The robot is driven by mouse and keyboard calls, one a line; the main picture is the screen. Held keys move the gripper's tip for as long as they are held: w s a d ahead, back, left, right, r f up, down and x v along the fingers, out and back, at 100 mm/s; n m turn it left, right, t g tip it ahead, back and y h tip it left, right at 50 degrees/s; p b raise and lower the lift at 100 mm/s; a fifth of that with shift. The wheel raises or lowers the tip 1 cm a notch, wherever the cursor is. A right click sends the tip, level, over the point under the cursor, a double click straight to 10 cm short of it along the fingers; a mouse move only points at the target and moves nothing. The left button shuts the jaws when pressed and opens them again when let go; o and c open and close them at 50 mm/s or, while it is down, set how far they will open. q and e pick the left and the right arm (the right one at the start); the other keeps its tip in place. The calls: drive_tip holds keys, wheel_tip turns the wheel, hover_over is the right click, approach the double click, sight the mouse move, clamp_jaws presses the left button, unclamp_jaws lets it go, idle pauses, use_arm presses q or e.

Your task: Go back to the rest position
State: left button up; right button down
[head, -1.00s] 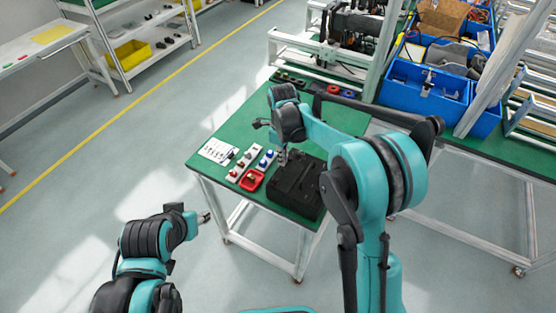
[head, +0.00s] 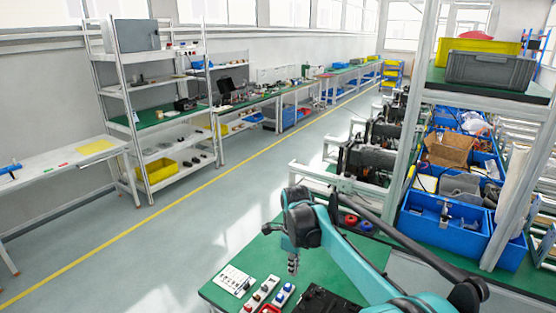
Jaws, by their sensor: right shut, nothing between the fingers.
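My right arm comes in from the bottom right and reaches over the green table (head: 228,290). My right gripper (head: 293,265) points down above the table, behind the small blocks and black case. It is shut with nothing held. On the table are a white sheet with small marks (head: 235,280), a white strip with red and dark knobs (head: 262,292), a strip with blue knobs (head: 283,295), a red piece (head: 270,309) and a black case (head: 330,300), the last two cut by the bottom edge. My left gripper is out of view.
Blue bins (head: 440,222) with mixed parts stand at the right, below a shelf with a grey crate (head: 492,69). A white-framed rack (head: 151,130) and a white bench (head: 60,160) are at the left. The floor (head: 170,240) between is clear.

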drive_tip(key=s+d+r+n+t+b, duration=0.1)
drive_tip(key=s+d+n+t+b, duration=0.15)
drive_tip(key=s+d+n, duration=0.4)
drive_tip(key=s+d+f+n+t+b, duration=0.2)
drive_tip(key=s+f+n, duration=0.3)
drive_tip(key=s+n, duration=0.3)
drive_tip(key=s+d+f+n+t+b, duration=0.2)
drive_tip(key=s+d+f+n+b, duration=0.2)
drive_tip(key=s+n, duration=0.5)
drive_tip(key=shift+s+f, duration=0.5)
drive_tip(key=shift+s, duration=0.75)
drive_tip(key=shift+w+r, duration=0.1)
